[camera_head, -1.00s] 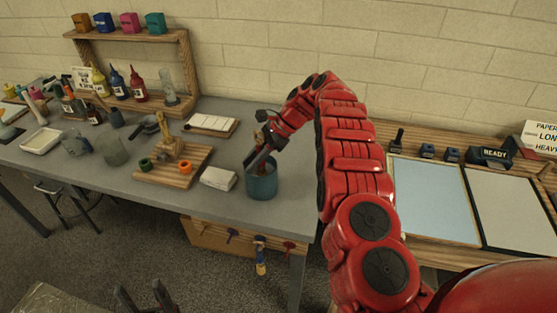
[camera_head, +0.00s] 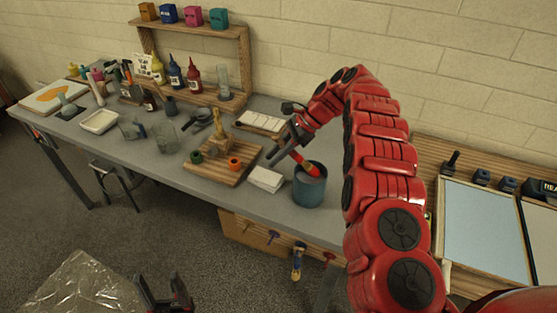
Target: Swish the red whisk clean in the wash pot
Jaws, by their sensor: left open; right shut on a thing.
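The blue-grey wash pot (camera_head: 309,193) stands near the front right edge of the grey table. My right gripper (camera_head: 284,150) is above and left of the pot, shut on the red whisk (camera_head: 304,163). The whisk is tilted, with its lower end at the pot's mouth. Whether its tip is below the rim inside or just over it, I cannot tell. My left gripper (camera_head: 165,293) is open and empty at the bottom of the view, low in front of the table.
A white block (camera_head: 266,179) lies just left of the pot. A wooden stand (camera_head: 216,174) with green and orange rings is further left. Bottles, glass jars and a white tray (camera_head: 100,121) fill the left and back. Marbling trays (camera_head: 480,228) lie to the right.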

